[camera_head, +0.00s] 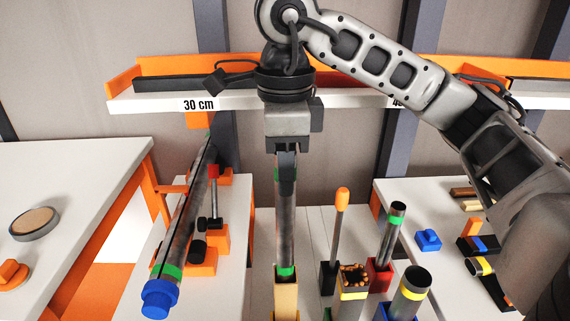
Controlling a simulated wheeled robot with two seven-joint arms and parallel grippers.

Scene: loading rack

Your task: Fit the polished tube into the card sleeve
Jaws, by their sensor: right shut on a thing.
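The polished tube (285,222) is a grey metal tube with a green band near its top and another near its lower end. It stands about upright under my right gripper (287,150), which is shut on its upper end. The card sleeve (286,298) is a tan square holder at the bottom edge, directly below the tube. The tube's lower end meets the sleeve's top; I cannot tell whether it is inside or only over the opening. The sleeve's base is cut off by the frame. My left gripper is not in view.
A blue-capped tube (183,232) leans on the left. Close right of the sleeve stand an orange-handled tool (341,215), a box of brown sticks (353,282), a green-banded tube (391,235) and a yellow-banded tube (411,292). A white shelf (240,101) runs behind.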

